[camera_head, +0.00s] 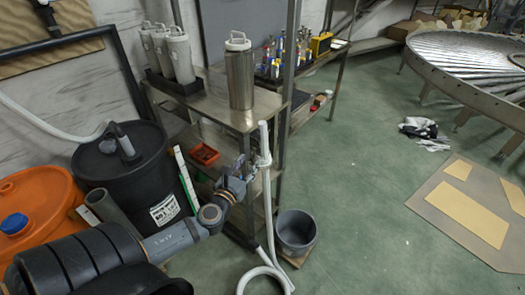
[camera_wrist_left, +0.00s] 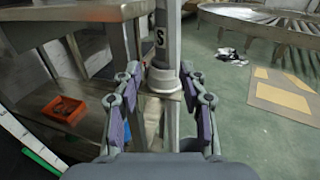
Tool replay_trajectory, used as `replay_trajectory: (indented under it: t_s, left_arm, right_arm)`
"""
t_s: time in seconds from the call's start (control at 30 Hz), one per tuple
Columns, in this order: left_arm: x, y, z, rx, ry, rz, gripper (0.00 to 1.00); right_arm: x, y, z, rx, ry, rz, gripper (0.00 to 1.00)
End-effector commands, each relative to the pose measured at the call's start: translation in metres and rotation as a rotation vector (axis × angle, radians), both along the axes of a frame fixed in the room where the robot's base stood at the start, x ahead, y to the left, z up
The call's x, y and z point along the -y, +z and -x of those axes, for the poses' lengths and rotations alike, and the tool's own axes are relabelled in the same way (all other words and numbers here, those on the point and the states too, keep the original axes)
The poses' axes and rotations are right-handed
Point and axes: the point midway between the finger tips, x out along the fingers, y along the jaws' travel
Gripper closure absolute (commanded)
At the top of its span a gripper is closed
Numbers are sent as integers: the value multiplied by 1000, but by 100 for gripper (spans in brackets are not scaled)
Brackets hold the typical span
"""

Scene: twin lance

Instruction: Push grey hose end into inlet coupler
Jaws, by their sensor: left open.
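My left gripper (camera_head: 247,172) reaches in from the lower left in the head view. It is at a pale upright hose or pipe (camera_head: 264,140) beside the metal shelf. In the left wrist view the open fingers (camera_wrist_left: 163,106) stand on either side of this pipe's line. The pipe has a wider grey collar (camera_wrist_left: 165,80) and a dark letter mark above it. Whether the fingers touch it I cannot tell. A pale hose (camera_head: 264,276) curls on the floor below. I cannot tell for certain which part is the grey hose end or the inlet coupler. My right gripper is not in view.
A black drum (camera_head: 140,185) with a grey top fitting and an orange drum (camera_head: 32,208) stand at left. The metal shelf (camera_head: 222,112) holds a steel canister (camera_head: 239,75) and a red tray (camera_head: 204,154). A grey bucket (camera_head: 296,232) stands near the hose. Floor at right is mostly clear.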

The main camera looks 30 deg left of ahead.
Motion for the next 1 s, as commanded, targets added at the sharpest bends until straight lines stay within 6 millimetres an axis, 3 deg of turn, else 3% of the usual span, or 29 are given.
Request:
replay_trajectory:
  t_s: [0.17, 0.4, 0.67, 0.9, 1.0]
  left_arm:
    - [4, 10, -4, 16, -10, -36, 58]
    - [-4, 10, -43, 16, -7, -29, 58]
    - [-5, 9, -57, 14, -10, -28, 58]
    - [-10, 7, -96, 14, -8, -26, 58]
    - [-11, 6, -103, 13, -11, -28, 58]
  right_arm:
    - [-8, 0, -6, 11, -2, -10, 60]
    - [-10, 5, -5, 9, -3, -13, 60]
    - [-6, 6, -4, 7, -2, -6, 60]
    - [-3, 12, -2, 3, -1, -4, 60]
    - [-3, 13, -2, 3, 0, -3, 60]
